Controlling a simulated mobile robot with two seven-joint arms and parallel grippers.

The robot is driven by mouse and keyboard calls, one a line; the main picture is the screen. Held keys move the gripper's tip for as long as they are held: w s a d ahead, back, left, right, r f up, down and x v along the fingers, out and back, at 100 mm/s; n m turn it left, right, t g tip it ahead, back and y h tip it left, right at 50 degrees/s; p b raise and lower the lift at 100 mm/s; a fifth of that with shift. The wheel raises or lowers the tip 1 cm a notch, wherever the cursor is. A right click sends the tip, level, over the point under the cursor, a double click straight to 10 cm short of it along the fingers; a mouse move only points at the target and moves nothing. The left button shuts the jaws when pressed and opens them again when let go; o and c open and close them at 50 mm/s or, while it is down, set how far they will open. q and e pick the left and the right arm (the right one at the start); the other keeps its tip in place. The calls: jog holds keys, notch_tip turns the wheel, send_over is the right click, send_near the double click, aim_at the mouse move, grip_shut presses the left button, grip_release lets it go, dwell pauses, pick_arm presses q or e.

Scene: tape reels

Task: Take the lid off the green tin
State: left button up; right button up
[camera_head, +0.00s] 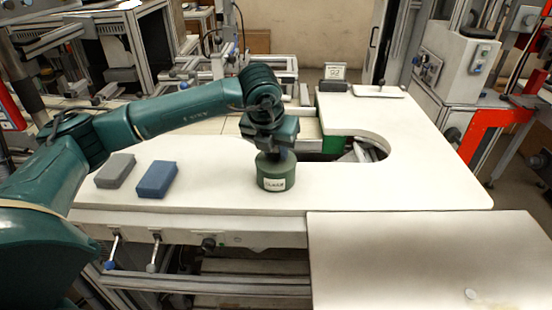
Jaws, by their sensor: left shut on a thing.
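The green tin (276,176) stands upright on the white table, with a pale label with dark lettering on its front. My left gripper (274,152) points straight down onto the top of the tin and is shut on its lid. The gripper hides most of the lid, including any knob on it. I see no gap between the lid and the tin's body. My right gripper is not in view.
A grey block (115,170) and a blue block (156,179) lie left of the tin on the white table (400,180). The table has a rounded cutout behind the tin at right. A small sign (334,72) stands at the back. The table's right side is clear.

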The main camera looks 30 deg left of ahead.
pick_arm(q)
jog(key=shift+c, duration=1.1)
